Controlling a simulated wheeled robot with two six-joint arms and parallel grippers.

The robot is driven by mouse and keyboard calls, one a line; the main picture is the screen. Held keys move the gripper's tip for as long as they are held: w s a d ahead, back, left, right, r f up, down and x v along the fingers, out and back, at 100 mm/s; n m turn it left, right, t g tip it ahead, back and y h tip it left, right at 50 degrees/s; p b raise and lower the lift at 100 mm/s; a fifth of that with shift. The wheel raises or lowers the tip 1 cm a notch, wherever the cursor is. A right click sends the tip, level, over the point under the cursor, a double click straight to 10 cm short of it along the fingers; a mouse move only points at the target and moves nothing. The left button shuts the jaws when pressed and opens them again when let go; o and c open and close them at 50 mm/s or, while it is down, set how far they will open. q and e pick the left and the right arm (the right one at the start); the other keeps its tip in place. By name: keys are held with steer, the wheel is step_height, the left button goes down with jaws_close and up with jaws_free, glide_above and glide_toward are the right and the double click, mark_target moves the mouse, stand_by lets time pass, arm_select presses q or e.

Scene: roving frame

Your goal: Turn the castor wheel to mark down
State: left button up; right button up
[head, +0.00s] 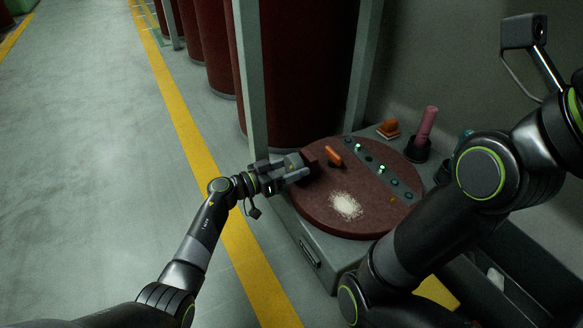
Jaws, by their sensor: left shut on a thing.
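My left gripper (300,166) reaches in from the left over the left rim of a round dark red-brown top (317,212). It is shut on a small dark red block-like part (311,157); its jaws hide some of this part. I cannot tell whether this part is the castor wheel, and no mark on it can be made out. An orange piece (333,155) stands upright just right of the held part, on the round top. My right arm crosses the right side of the view, and its gripper does not show.
A pink cylinder (426,122) in a dark holder and an orange block (388,127) stand behind. A grey post (249,75) rises behind my gripper. The floor at left is clear.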

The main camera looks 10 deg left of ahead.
arm_select(q)
steer(key=shift+r+m+p, duration=0.15)
steer(key=shift+m+p, duration=0.45)
steer(key=shift+p, duration=0.3)
steer(key=shift+m+p, duration=1)
steer(key=shift+p, duration=0.05)
steer(key=m+p, duration=0.1)
steer(key=m, duration=0.1)
steer(key=shift+m, duration=0.3)
steer(key=shift+f+m+p, duration=0.2)
steer(key=shift+m+p, duration=0.15)
steer(key=shift+m, duration=0.15)
steer(key=o, duration=1)
steer(key=shift+a, duration=0.1)
